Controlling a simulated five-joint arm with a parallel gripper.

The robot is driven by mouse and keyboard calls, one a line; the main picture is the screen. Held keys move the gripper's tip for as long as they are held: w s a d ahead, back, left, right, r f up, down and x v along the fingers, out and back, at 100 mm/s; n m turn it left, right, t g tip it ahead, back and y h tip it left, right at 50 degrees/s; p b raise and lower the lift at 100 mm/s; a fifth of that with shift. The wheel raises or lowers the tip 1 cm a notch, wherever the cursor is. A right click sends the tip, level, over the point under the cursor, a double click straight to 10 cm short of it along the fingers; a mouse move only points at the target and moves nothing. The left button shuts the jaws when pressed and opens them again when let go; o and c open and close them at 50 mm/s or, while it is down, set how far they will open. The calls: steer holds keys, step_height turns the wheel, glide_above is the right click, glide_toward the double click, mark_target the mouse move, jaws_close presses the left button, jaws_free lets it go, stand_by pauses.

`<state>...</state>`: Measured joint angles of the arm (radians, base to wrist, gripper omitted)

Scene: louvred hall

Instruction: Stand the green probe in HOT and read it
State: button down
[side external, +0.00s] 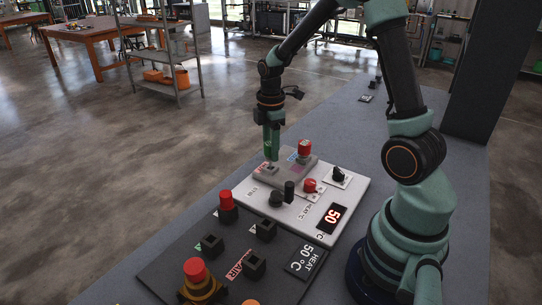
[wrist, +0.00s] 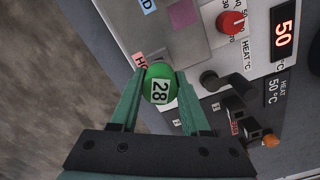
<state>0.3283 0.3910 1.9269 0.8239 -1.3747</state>
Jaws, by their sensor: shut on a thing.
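The green probe (wrist: 158,84) is between the fingers of my gripper (wrist: 160,77), its round top showing the number 28. In the side view the probe (side external: 270,151) hangs upright below my gripper (side external: 271,126), over the left end of a raised grey block (side external: 287,170). Its lower end is at or just above the HOT place; I cannot tell whether it is inside. The pink HOT label (wrist: 139,60) is partly hidden behind the probe in the wrist view. A blue label (wrist: 147,4) ending in D is at the top edge.
A red-topped piece (side external: 304,148) stands at the block's far end. The white panel has a red HEAT knob (side external: 309,185), a black knob (side external: 338,173) and a display (side external: 331,218) reading 50. A dark panel (side external: 180,258) in front carries several sockets and a red-capped piece (side external: 227,200).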

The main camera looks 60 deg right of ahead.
steer(key=shift+f, duration=1.25)
steer(key=shift+c, duration=1.5)
jaws_free()
steer(key=shift+r, duration=0.1)
steer(key=shift+r, duration=2.45)
